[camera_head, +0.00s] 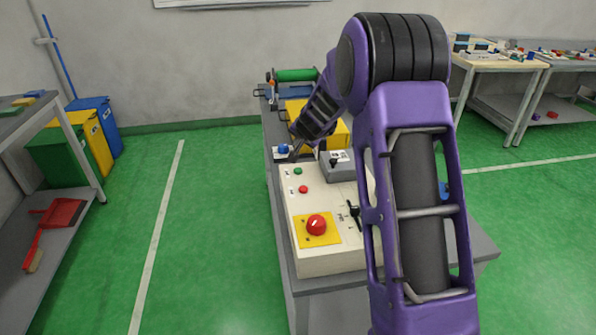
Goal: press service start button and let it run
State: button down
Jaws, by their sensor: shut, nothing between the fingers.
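A cream control panel (312,265) stands on the grey bench. It bears a small green button (298,170), a small red button (303,189), a large red mushroom button (316,224) on a yellow plate and a black lever (354,211). A blue button (283,148) sits on a small pale base just beyond the panel. The labels are too small to read, so I cannot tell which is service start. My gripper (293,156) is shut and empty, pointing down beside the blue button, near the panel's far edge. I cannot tell whether it touches anything.
A grey box with a black handle (339,168) sits behind the panel. A yellow machine part (336,134) and a green roller (296,75) stand farther along the bench. Green floor (215,230) is clear to the left.

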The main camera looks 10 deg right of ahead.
aim_at(298, 172)
notch_tip(298, 172, down, 7)
jog(key=b, duration=0.5)
jog(key=shift+r, duration=0.2)
jog(key=shift+f+b, duration=0.1)
jog(key=shift+b, duration=0.2)
dwell(1.3)
jog(key=shift+f+b, duration=0.3)
jog(key=shift+b, duration=0.1)
